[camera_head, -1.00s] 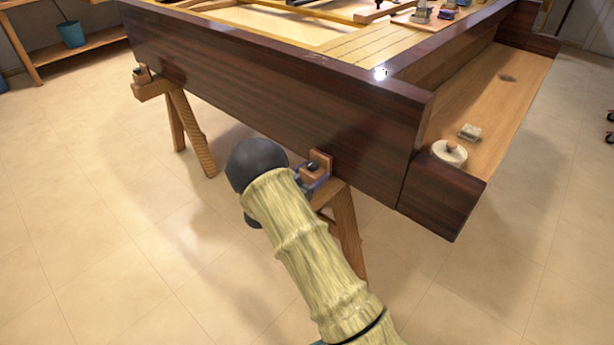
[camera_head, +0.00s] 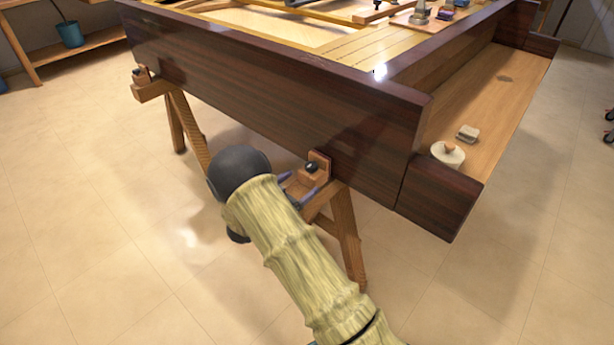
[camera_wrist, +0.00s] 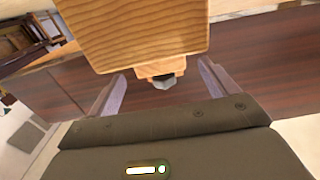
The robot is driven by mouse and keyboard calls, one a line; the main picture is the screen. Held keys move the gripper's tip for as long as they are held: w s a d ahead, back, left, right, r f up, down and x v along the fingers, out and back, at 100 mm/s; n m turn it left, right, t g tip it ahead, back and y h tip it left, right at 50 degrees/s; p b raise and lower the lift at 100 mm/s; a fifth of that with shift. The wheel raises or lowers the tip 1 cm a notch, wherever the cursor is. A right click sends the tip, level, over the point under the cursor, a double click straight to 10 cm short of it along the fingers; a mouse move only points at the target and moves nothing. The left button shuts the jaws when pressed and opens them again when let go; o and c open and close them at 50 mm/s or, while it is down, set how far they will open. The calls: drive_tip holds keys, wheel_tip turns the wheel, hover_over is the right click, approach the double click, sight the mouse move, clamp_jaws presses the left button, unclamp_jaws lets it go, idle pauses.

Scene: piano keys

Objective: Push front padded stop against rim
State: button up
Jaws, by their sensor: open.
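The front padded stop (camera_head: 319,163) is a small upright wooden block with a dark knob, on the near trestle's top beam. It stands at the piano's dark, glossy rim (camera_head: 270,105); I cannot tell whether its pad touches. My gripper (camera_head: 298,190) is open and empty just in front of the stop, partly hidden behind my wrist. In the wrist view, my two purple-grey fingers (camera_wrist: 160,76) are spread apart. The stop's wooden edge and grey knob (camera_wrist: 163,82) show between them, apart from both fingers. The rim (camera_wrist: 240,70) lies behind.
The near trestle's beam end (camera_wrist: 135,30) fills the top middle of the wrist view. A second trestle (camera_head: 178,110) with a similar stop (camera_head: 140,76) stands farther left. A round pale lidded pot (camera_head: 447,154) sits on the key bed. The floor (camera_head: 90,230) at left is clear.

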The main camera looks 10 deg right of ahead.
drive_tip(key=p+v, duration=0.1)
drive_tip(key=v, duration=1.1)
drive_tip(key=shift+p, duration=0.3)
drive_tip(key=shift+a, duration=0.1)
